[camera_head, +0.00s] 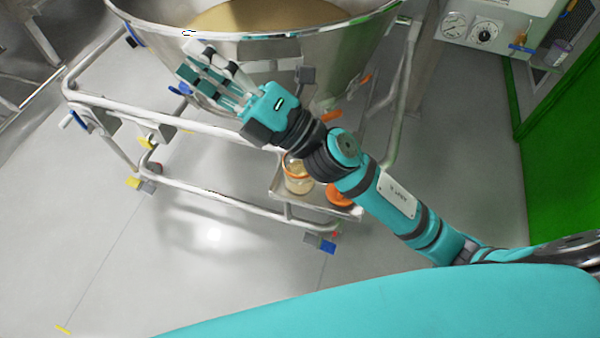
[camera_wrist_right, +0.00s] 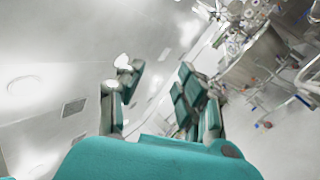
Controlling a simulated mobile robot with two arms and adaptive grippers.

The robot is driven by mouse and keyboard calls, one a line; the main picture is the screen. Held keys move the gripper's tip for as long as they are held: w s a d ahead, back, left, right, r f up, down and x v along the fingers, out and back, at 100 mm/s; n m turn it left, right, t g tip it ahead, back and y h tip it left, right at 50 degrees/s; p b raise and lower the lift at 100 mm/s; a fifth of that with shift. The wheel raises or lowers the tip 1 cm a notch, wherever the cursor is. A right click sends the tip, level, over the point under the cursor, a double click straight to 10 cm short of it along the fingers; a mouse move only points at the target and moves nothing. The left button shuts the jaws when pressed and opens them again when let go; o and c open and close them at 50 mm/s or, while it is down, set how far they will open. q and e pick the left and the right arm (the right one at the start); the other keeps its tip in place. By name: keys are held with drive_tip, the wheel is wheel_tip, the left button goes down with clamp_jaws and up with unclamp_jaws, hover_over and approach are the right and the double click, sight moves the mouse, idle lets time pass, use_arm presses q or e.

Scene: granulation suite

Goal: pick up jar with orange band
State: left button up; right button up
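The jar with the orange band (camera_head: 298,176) is a clear jar with pale tan contents. It stands on a small metal tray (camera_head: 284,196) low on the wheeled frame in the head view. My right forearm and wrist cross just above and beside it and may hide part of it. My right gripper (camera_head: 200,64) is up and left of the jar, near the big bowl's side. Its fingers are spread and empty, also in the right wrist view (camera_wrist_right: 157,78). The jar is not clear in the wrist view. My left gripper is not in view.
An orange round thing (camera_head: 340,196) sits on the same tray, partly behind my arm. A large steel bowl (camera_head: 330,55) of tan powder stands in a tubular frame (camera_head: 190,197). A gauge panel (camera_head: 480,30) and green door (camera_head: 560,160) are at right.

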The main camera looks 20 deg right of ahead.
drive_tip(key=s+a+n+g+y, duration=0.2)
drive_tip(key=s+a+n+g, duration=0.25)
drive_tip(key=n+g, duration=0.6)
drive_tip(key=n+g+h, duration=0.4)
drive_tip(key=n+h, duration=1.1)
drive_tip(key=h, duration=0.7)
hover_over(307, 191)
wheel_tip(307, 191, down, 23)
drive_tip(key=f, duration=0.3)
drive_tip(key=f+p, duration=0.1)
drive_tip(key=f, duration=0.7)
drive_tip(key=shift+w+f+p, duration=0.15)
drive_tip(key=shift+w+p, duration=0.1)
drive_tip(key=shift+p, duration=0.05)
drive_tip(key=shift+f+p, duration=0.55)
drive_tip(key=shift+f, duration=2.1)
drive_tip(key=shift+d, duration=0.1)
clamp_jaws()
